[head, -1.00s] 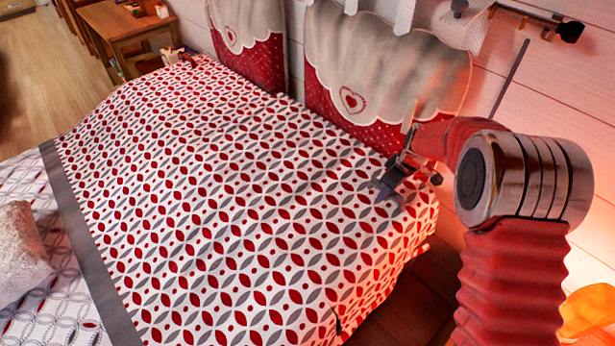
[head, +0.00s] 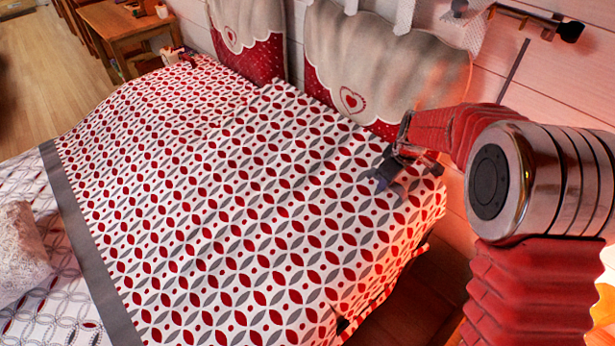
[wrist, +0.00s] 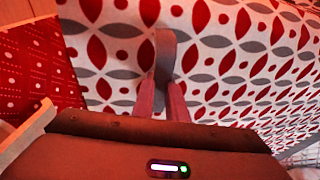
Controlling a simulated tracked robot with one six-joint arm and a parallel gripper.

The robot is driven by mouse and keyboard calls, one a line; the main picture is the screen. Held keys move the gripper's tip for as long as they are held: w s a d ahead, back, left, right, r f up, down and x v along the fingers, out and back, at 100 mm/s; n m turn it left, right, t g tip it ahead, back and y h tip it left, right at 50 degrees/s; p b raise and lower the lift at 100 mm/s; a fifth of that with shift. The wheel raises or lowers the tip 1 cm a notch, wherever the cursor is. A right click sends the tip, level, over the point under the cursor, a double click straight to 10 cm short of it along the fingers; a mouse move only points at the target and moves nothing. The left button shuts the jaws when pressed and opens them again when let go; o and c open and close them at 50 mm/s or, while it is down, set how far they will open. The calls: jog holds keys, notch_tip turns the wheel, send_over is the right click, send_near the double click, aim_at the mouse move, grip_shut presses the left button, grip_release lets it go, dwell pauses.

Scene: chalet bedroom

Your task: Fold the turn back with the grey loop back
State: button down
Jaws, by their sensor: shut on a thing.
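The turn back is the red, grey and white leaf-patterned cover (head: 230,210) spread over the bed. My gripper (head: 386,172) is at its far right part, close to the headboard side. In the wrist view my gripper (wrist: 165,92) is shut on the grey loop (wrist: 165,50), a rounded grey strip that stands out beyond the two fingers. The patterned cloth (wrist: 235,75) lies right behind it. In the head view the loop is too small and dark to tell apart from the fingers.
A grey band (head: 88,255) edges the cover at the left, beside a pale knitted item (head: 20,250). A wooden table (head: 130,35) stands at the back left. Wooden floor (head: 40,100) is open there.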

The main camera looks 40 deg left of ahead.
jog(key=s+r, duration=0.4)
jog(key=r, duration=0.1)
jog(key=shift+a+r+t, duration=0.3)
jog(key=shift+a+t, duration=0.05)
jog(key=shift+t, duration=0.05)
jog(key=shift+s, duration=0.1)
jog(key=c, duration=2.5)
grip_release()
jog(key=s+a+r+t, duration=0.1)
jog(key=s+r, duration=0.5)
jog(key=shift+a+r, duration=0.2)
jog(key=shift+o, duration=0.3)
jog(key=s+a+r+t, duration=0.1)
jog(key=s+r, duration=0.3)
jog(key=s, duration=0.3)
jog(key=shift+a+r+t+h, duration=0.3)
jog(key=shift+t, duration=0.1)
jog(key=shift+s, duration=0.1)
